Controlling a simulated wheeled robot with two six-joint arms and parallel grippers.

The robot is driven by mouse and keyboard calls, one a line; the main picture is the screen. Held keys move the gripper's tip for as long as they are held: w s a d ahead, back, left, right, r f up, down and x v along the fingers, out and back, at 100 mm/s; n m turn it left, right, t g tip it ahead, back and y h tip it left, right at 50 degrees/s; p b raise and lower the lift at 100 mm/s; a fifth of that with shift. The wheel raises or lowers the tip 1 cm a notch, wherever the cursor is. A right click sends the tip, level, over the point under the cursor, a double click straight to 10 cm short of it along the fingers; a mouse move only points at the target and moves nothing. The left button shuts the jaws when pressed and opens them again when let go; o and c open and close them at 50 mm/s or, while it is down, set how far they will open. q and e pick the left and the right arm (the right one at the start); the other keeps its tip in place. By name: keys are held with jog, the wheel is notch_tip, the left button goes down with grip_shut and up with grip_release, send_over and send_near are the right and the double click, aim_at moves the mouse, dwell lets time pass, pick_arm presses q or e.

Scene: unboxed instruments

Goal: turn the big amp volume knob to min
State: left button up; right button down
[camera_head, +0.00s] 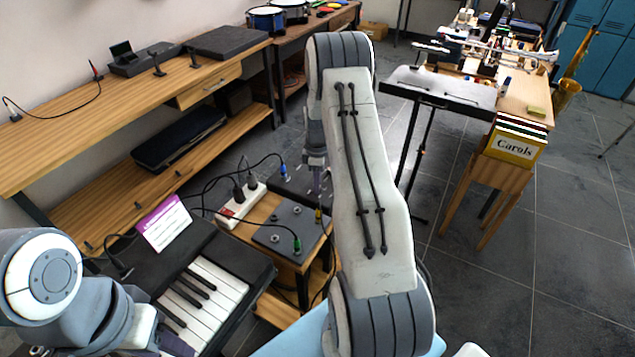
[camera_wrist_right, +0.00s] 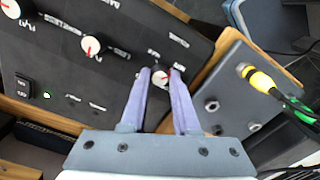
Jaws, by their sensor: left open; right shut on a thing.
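A small knob (camera_wrist_right: 160,78) with a pale cap and red mark sits on the black amp panel (camera_wrist_right: 115,75) in the right wrist view. My right gripper (camera_wrist_right: 162,71) is shut on this knob, one finger at each side. Two similar knobs, a middle one (camera_wrist_right: 93,45) and a corner one (camera_wrist_right: 10,8), are to its left and apart from the gripper. The labels are upside down and too blurred to read. In the head view my right arm hides much of the panel. My left gripper (camera_head: 175,345) is open over the keyboard, partly cut off by the frame's lower edge.
A grey box (camera_wrist_right: 225,95) with jacks and a yellow plug (camera_wrist_right: 260,82) is right beside the amp panel. A keyboard (camera_head: 205,290) with a purple card (camera_head: 165,222), a power strip (camera_head: 240,203) and loose cables are near the arms. A music stand (camera_head: 440,88) stands right of my right arm.

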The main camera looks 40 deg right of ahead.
jog(key=shift+r, duration=0.1)
jog(key=c, duration=0.7)
grip_release()
jog(key=shift+o, duration=0.2)
notch_tip(320, 180, up, 10)
jog(key=b, duration=0.1)
jog(key=shift+r, duration=0.2)
jog(key=s+a+r, duration=0.2)
jog(key=a+r, duration=0.1)
jog(key=a, duration=0.6)
jog(key=s+a+r, duration=0.2)
jog(key=a+r, duration=0.1)
jog(key=a, duration=0.6)
jog(key=s+a+r, duration=0.2)
jog(key=a, duration=0.6)
jog(key=s+a, duration=0.4)
jog(key=s, duration=0.3)
jog(key=s+a+r+m, duration=0.1)
jog(key=s+a, duration=0.2)
jog(key=s, duration=0.5)
jog(key=s+a+m+y, duration=0.1)
jog(key=s+a, duration=0.3)
jog(key=s, duration=0.3)
jog(key=shift+s+a+r, duration=0.15)
jog(key=shift+a+r, duration=0.05)
jog(key=shift+a, duration=0.15)
